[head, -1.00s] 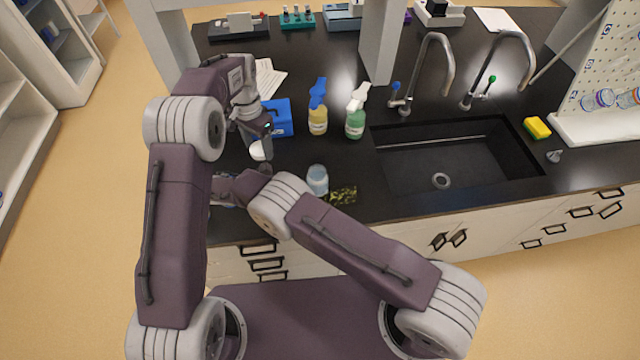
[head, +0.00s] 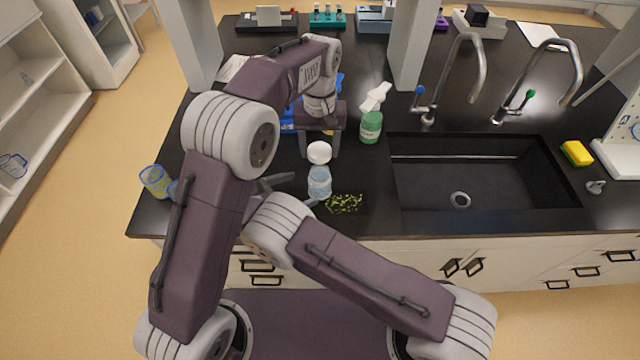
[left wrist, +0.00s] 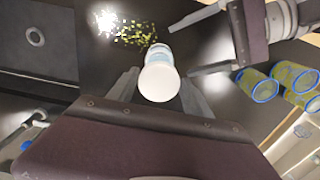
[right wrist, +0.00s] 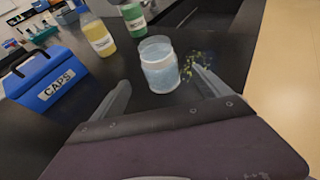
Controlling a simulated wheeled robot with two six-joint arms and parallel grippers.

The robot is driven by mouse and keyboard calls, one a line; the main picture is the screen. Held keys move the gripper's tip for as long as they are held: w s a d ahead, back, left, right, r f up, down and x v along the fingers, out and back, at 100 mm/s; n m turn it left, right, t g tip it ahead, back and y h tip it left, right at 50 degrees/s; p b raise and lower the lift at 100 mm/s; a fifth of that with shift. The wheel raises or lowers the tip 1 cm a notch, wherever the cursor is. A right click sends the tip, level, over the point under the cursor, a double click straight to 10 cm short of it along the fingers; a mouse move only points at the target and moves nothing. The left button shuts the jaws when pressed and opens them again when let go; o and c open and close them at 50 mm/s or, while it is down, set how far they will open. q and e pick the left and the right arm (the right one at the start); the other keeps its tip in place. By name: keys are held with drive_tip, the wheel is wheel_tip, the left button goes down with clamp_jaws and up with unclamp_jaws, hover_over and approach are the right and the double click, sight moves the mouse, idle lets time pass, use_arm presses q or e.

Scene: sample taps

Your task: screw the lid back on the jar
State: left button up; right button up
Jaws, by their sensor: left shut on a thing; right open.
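The white lid (head: 319,153) is between the fingers of my left gripper (head: 320,148), which is shut on it. In the head view the lid appears just above the clear jar (head: 319,184), which stands upright on the counter. In the left wrist view the lid (left wrist: 159,84) partly hides the jar (left wrist: 157,52). My right gripper (right wrist: 165,80) is open and empty, its fingers pointing at the jar (right wrist: 159,66). The jar appears between or just beyond the fingertips; contact cannot be told. No lid shows on the jar in the right wrist view.
A speckled yellow-black patch (head: 345,204) lies right of the jar. A blue CAPS box (right wrist: 58,82), a yellow bottle (right wrist: 98,36) and a green bottle (head: 371,127) stand behind. Yellowish cups (head: 155,180) stand at the left edge. The sink (head: 480,172) is to the right.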

drive_tip(key=x, duration=1.1)
drive_tip(key=shift+w+d+f, duration=0.1)
drive_tip(key=shift+d+f, duration=0.05)
drive_tip(key=shift+d, duration=0.1)
clamp_jaws()
use_arm(q)
hover_over(320, 173)
drive_tip(key=shift+f, duration=2.5)
drive_tip(key=shift+f, duration=0.15)
drive_tip(key=shift+f, duration=0.75)
drive_tip(key=shift+f, duration=0.55)
